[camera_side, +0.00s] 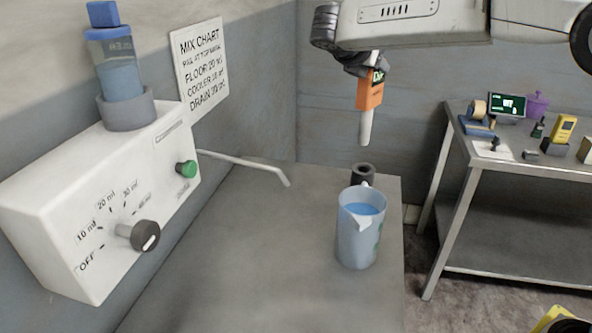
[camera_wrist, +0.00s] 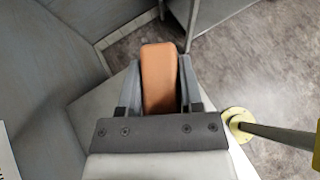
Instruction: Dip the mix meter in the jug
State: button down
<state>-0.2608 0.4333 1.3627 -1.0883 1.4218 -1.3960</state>
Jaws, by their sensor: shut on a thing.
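In the wrist view the orange body (camera_wrist: 159,78) sits between the two fingers of my gripper (camera_wrist: 160,85). The jug (camera_side: 358,235) is translucent with blue liquid in it and stands on the grey counter. The probe tip is above the jug's back rim, clear of the jug and the liquid.
A dark cylindrical holder (camera_side: 362,175) stands just behind the jug. A white dispenser (camera_side: 110,200) with a dial, green button and bottle is at left; its thin spout (camera_side: 245,163) reaches over the counter (camera_side: 270,260). A side table (camera_side: 505,155) with several items is at right.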

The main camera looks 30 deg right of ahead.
jog(key=s+a+r+m+g, duration=0.3)
jog(key=s+a+r, duration=0.3)
jog(key=s+a, duration=0.2)
jog(key=shift+s+r+m+g+h, duration=0.3)
jog(key=shift+s+g, duration=0.1)
jog(key=shift+s, duration=0.65)
jog(key=shift+f, duration=0.2)
notch_tip(320, 180, down, 20)
dwell(1.7)
jog(key=shift+f, duration=0.1)
dwell(1.1)
notch_tip(320, 180, up, 10)
jog(key=shift+r, duration=0.3)
